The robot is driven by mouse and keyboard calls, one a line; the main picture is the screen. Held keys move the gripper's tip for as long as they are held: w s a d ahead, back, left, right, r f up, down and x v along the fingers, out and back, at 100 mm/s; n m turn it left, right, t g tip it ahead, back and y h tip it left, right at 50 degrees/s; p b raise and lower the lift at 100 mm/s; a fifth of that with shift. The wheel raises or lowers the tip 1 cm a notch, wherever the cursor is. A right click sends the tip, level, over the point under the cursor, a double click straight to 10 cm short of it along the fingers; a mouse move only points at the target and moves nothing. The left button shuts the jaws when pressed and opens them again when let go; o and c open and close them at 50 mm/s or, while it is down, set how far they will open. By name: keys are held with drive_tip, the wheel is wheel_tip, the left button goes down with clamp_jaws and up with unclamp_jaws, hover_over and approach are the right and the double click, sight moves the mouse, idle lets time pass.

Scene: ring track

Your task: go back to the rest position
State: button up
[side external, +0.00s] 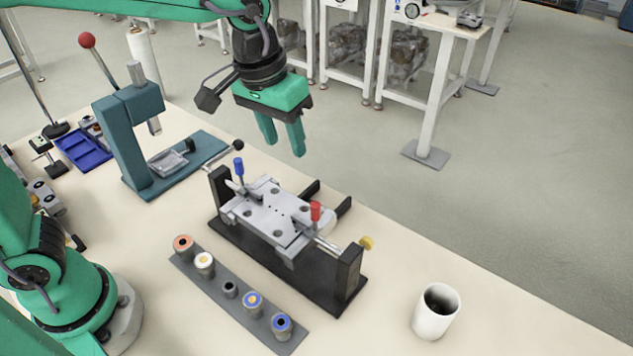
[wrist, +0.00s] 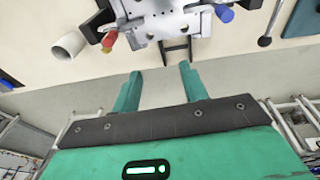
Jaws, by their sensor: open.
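My gripper (side external: 282,138) hangs at the end of my green arm, above and behind the bench's far edge in the side view. Its two green fingers are apart with nothing between them. In the wrist view my gripper (wrist: 160,75) also shows its fingers spread and empty, with bare floor between them. The metal fixture plate (side external: 270,210) with blue and red handles sits on its black stand, apart from my gripper. It also shows at the top of the wrist view (wrist: 165,22).
A teal press (side external: 128,145) with a red-knobbed lever stands left of the fixture. A strip of several round parts (side external: 230,290) lies in front. A white cup (side external: 436,312) stands at right. A blue tray (side external: 82,148) is at left. White-framed racks (side external: 440,90) stand beyond the bench.

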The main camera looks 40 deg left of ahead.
drive_tip(key=s+a+t, duration=0.3)
drive_tip(key=s+a, duration=1)
drive_tip(key=a, duration=0.3)
drive_tip(key=shift+s+f+t+y, duration=0.2)
drive_tip(key=shift+t+y, duration=0.1)
drive_tip(key=shift+y, duration=0.1)
